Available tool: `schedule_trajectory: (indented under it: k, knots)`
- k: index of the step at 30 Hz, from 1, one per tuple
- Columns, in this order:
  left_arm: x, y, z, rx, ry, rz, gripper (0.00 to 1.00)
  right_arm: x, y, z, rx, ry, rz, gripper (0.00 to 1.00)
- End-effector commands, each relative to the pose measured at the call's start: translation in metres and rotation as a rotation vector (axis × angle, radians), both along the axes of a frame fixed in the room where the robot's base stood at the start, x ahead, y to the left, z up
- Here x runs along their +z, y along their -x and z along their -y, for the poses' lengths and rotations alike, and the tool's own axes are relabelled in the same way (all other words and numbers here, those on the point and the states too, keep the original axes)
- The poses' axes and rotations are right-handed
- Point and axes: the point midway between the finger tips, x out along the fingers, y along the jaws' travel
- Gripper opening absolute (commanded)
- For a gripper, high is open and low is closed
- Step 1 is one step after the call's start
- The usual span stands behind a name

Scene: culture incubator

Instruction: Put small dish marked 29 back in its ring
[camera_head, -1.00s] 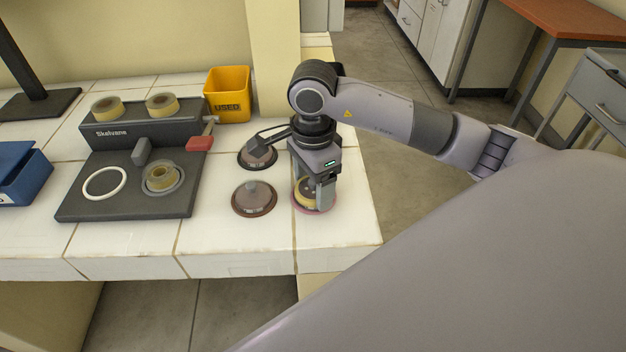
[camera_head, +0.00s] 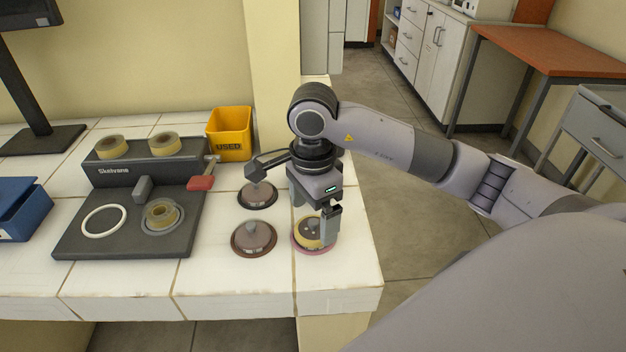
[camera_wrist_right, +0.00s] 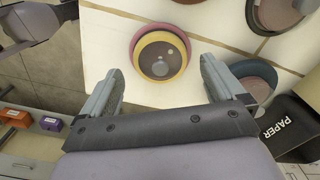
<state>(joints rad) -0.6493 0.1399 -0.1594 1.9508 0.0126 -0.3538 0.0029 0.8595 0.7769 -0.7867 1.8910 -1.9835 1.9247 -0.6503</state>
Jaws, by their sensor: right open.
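A small yellow-banded dish (camera_head: 307,231) sits in a pink-red ring (camera_head: 300,248) at the right end of the white bench. The right wrist view shows the dish (camera_wrist_right: 160,62) from above, lying inside the ring; I cannot read its mark. My right gripper (camera_head: 318,222) is open above it, one finger overlapping its right side in the head view. In the wrist view the fingers stand apart on either side, short of the dish. Other rings show: an empty white ring (camera_head: 104,220) and a grey ring (camera_head: 162,229) with a yellowish dish (camera_head: 162,213). My left gripper is out of view.
The dark Skelvane stand (camera_head: 125,243), a yellow USED bin (camera_head: 230,133) and a blue box (camera_head: 22,208) stand farther left. The bench's right edge is close.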

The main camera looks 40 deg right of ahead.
Motion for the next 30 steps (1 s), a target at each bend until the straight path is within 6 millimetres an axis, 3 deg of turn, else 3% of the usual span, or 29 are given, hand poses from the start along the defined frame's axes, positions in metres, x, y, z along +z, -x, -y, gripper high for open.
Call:
schedule_trajectory:
  k: [6,12,19,30]
  knots:
    - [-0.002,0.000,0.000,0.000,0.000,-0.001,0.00,0.051,-0.001,0.000,0.001,0.002,0.007,0.96]
    - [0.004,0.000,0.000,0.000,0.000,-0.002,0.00,0.077,-0.001,0.000,0.001,0.001,0.004,0.96]
    - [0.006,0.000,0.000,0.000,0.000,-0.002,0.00,0.090,0.000,0.000,-0.001,0.001,0.001,0.96]
    - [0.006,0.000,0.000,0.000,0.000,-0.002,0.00,0.091,0.000,0.000,0.000,0.000,0.000,0.96]
